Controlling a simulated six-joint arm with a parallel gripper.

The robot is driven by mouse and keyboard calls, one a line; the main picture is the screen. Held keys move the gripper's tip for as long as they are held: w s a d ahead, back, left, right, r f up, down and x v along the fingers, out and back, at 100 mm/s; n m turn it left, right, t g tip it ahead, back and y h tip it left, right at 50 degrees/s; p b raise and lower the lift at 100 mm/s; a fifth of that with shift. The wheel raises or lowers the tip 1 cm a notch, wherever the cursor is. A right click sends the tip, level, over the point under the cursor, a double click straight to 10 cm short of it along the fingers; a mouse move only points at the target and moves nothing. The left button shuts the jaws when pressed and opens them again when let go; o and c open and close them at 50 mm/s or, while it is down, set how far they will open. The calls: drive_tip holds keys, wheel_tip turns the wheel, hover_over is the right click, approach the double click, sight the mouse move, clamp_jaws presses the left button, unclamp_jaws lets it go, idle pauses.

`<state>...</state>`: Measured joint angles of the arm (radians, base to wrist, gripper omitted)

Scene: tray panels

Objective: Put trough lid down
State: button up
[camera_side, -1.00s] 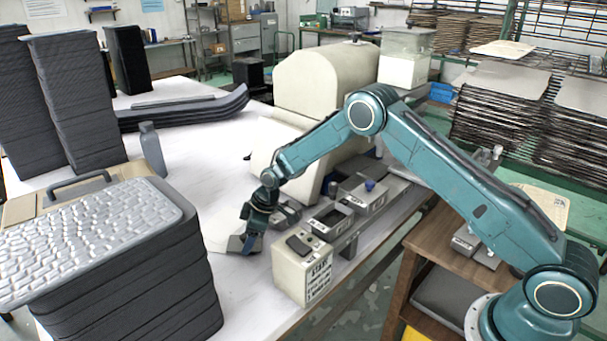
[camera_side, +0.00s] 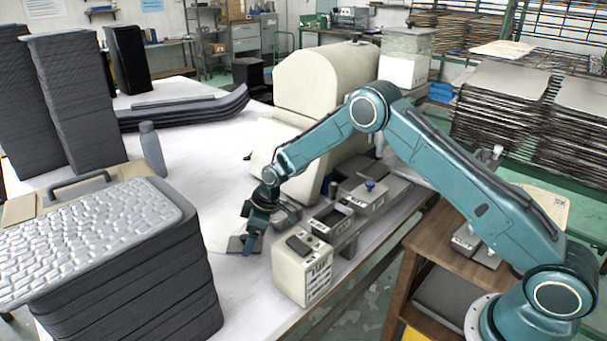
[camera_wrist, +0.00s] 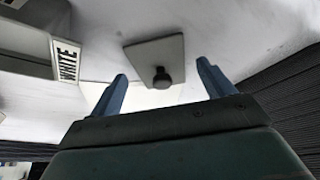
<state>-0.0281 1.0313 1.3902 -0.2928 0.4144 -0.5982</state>
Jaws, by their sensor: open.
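The trough lid is a grey, roughly square plate (camera_wrist: 143,52) with a dark round knob (camera_wrist: 161,78). It lies on the white table, and in the side view it shows as a grey patch (camera_side: 235,243) partly hidden behind my gripper. My gripper (camera_side: 251,246) is low over the table beside the lid. In the wrist view my gripper's (camera_wrist: 162,69) two blue fingers are spread apart, and the knob appears between their tips. I cannot tell whether they touch it. An open trough with a dark inside (camera_side: 331,216) stands to the right in the side view.
A cream box (camera_side: 303,270) stands just right of my gripper. A trough (camera_side: 372,193) with a blue knob on top sits behind the open one. A cream machine (camera_side: 325,85) rises behind. A stack of dark trays (camera_side: 130,285) fills the left front. Clear table lies between.

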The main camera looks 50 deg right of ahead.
drive_tip(key=v, duration=1.1)
drive_tip(key=shift+r, duration=0.15)
idle(0.3)
drive_tip(key=s+d+r+m+t+h, duration=0.1)
drive_tip(key=s+d+r+m+h, duration=0.2)
drive_tip(key=s+r, duration=1.55)
drive_tip(key=s+d+r+m, duration=0.1)
drive_tip(key=s+m, duration=0.2)
drive_tip(key=s, duration=0.8)
drive_tip(key=s+d+r+m+t, duration=0.1)
drive_tip(key=s+r+m, duration=0.1)
drive_tip(key=s, duration=0.8)
drive_tip(key=shift+s+d+m, duration=0.35)
drive_tip(key=shift+d+m, duration=0.05)
drive_tip(key=shift+m, duration=0.1)
